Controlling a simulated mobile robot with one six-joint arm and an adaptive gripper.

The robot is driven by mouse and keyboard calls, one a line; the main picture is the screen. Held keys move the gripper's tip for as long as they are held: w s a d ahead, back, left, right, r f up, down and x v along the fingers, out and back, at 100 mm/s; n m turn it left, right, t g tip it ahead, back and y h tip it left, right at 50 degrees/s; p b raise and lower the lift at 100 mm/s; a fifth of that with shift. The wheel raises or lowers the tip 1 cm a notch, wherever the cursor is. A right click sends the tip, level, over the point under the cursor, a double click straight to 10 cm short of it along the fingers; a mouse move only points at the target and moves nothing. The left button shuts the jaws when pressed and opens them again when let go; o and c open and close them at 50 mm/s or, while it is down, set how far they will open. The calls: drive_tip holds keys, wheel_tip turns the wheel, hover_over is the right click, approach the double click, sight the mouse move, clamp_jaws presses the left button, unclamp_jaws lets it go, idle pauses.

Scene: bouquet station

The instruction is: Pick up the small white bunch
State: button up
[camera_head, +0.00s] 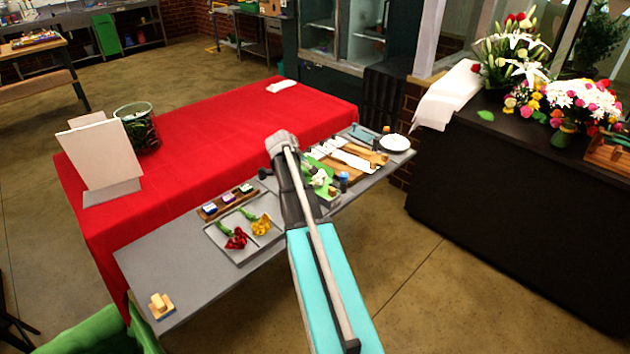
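A small white bunch (320,177) with green leaves lies on the grey table, just right of my dark wrist parts. Its left side is partly covered by my arm. A red bunch (236,239) and a yellow bunch (262,225), both with green stems, lie in a grey tray (240,257) to the left. My gripper (290,188) is at the far end of my arm, over the table close to the white bunch. Its fingers cannot be made out, so I cannot tell whether they touch the bunch.
A wooden holder with small jars (228,201) stands behind the tray. A wooden board (345,166), a blue bottle (343,181) and a white plate (395,142) are to the right. A wooden block (161,305) sits at the front left. A red-covered table (200,140) lies behind.

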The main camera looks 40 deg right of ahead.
sight(307, 173)
drive_tip(key=shift+b+x, duration=1.1)
drive_tip(key=shift+x, duration=0.55)
clamp_jaws()
